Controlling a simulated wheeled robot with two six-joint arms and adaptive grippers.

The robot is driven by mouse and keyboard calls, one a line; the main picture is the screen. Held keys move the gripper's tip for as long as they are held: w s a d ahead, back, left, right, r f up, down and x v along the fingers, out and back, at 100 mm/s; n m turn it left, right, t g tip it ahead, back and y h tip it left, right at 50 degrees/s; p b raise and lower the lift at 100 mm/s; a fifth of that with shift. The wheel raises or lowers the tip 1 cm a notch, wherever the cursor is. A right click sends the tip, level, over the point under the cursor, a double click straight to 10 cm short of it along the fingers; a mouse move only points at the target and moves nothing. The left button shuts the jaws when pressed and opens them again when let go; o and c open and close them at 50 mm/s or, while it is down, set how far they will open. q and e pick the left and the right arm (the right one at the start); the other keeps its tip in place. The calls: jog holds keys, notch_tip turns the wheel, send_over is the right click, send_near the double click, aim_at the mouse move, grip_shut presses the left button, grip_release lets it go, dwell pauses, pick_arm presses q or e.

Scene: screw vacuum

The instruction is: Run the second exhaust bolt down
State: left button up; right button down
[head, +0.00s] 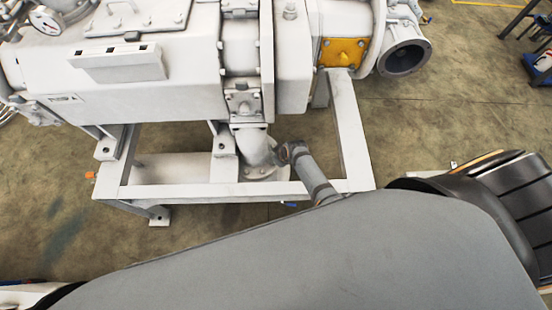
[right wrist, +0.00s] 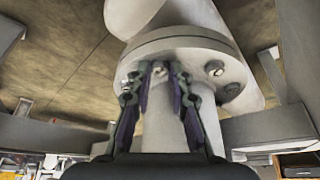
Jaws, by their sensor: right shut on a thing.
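The exhaust pipe elbow (head: 255,148) drops from the machine to a round flange (head: 264,173) inside the white frame. In the right wrist view the flange (right wrist: 185,50) is seen from below, with a pipe under it. My right gripper (right wrist: 161,68) points up at the flange's underside. Its fingers close around a small bolt (right wrist: 160,73) at the rim. My left gripper is not in view.
The white base frame (head: 352,140) surrounds the flange, with its front rail (head: 160,192) close to my right arm. The large white machine body (head: 140,85) stands above and behind. An open port (head: 404,57) and a yellow plate (head: 342,52) are at the right.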

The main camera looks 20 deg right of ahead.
jog(key=c, duration=1.2)
grip_release()
jog(key=v, duration=1.2)
